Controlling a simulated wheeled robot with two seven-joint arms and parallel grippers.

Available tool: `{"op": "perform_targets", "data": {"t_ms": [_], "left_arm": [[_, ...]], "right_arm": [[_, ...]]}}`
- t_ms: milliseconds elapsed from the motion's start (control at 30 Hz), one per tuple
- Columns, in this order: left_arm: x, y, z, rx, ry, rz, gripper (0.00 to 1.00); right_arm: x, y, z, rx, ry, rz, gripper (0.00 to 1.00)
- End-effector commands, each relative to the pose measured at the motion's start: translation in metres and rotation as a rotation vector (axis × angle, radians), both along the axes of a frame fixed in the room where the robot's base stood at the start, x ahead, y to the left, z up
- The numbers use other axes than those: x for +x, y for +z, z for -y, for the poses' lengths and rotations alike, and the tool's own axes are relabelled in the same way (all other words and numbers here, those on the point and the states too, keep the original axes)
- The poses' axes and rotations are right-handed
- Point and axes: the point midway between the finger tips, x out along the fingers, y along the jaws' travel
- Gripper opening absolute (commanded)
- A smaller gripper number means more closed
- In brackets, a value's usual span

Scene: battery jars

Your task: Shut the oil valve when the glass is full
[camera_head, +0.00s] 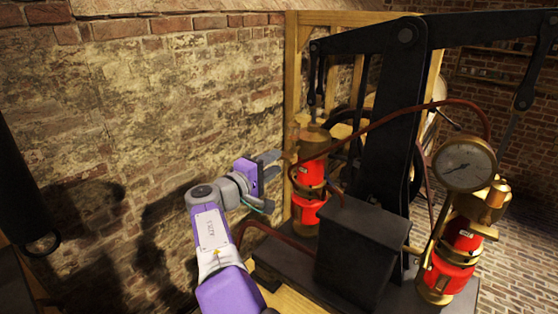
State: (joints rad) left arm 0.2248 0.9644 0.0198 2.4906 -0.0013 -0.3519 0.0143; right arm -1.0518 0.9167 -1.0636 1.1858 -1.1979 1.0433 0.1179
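A black column (385,140) and beam (365,38) rise over the machine. A dark box (355,250) stands in front, between the cylinders. Copper pipes curve around it. A brick wall (180,100) is behind and left, with open space before it.

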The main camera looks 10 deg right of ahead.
Motion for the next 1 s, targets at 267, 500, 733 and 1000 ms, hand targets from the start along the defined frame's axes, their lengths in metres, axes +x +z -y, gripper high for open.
{"op": "perform_targets", "data": {"t_ms": [267, 500, 733, 1000], "left_arm": [[0.0, 0.0, 0.0, 0.0, 0.0, 0.0, 0.43], [0.0, 0.0, 0.0, 0.0, 0.0, 0.0, 0.43], [0.0, 0.008, 0.0, 0.0, 0.0, 0.0, 0.43], [0.0, 0.056, 0.0, 0.0, 0.0, 0.0, 0.43]], "right_arm": [[-0.023, 0.0, -0.029, 0.001, 0.0, 0.002, 0.37], [-0.025, 0.0, -0.032, 0.001, -0.001, 0.002, 0.37], [-0.025, 0.008, -0.031, 0.001, -0.001, 0.002, 0.37], [-0.025, 0.056, -0.031, 0.001, -0.001, 0.002, 0.37]]}}
